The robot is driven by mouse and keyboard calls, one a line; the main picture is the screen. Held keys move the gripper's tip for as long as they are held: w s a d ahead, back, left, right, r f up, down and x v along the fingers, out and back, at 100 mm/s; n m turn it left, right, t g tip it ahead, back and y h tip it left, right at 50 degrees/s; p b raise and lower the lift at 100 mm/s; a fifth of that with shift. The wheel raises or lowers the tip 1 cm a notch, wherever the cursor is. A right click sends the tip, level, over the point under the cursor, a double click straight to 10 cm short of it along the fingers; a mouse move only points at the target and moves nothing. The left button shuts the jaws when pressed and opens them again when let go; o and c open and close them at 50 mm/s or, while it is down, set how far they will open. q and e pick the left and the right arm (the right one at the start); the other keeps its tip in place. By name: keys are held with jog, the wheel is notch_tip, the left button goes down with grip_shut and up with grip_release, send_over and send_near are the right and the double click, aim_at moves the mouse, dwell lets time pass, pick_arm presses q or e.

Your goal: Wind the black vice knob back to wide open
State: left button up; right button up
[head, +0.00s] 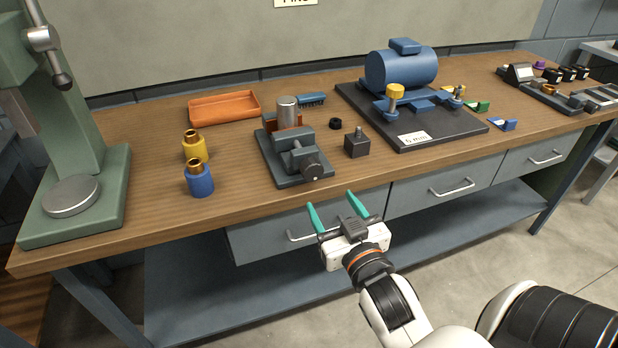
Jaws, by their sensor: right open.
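The black vice knob (313,171) sits on the front end of the small grey vice (291,142), facing the bench's front edge. The vice stands on a dark base plate on the wooden bench. An upright metal cylinder (287,112) stands at its rear, by a copper-brown block; I cannot tell whether the jaws grip it. My right gripper (336,206) is open and empty, with teal fingertips spread apart. It is in front of the bench edge, near and a little right of the knob, apart from it. My left gripper is not in view.
A blue bottle (199,180) and a yellow bottle (194,148) stand left of the vice. A dark block (356,144) stands close on its right. Behind are an orange tray (224,106) and a blue brush (311,99). A blue motor (401,70) is farther right. The bench front (240,196) is clear.

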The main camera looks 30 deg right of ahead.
aim_at(314, 174)
jog(key=p+x, duration=0.1)
jog(key=x, duration=1)
jog(key=shift+w+d, duration=0.1)
jog(key=shift+w, duration=0.15)
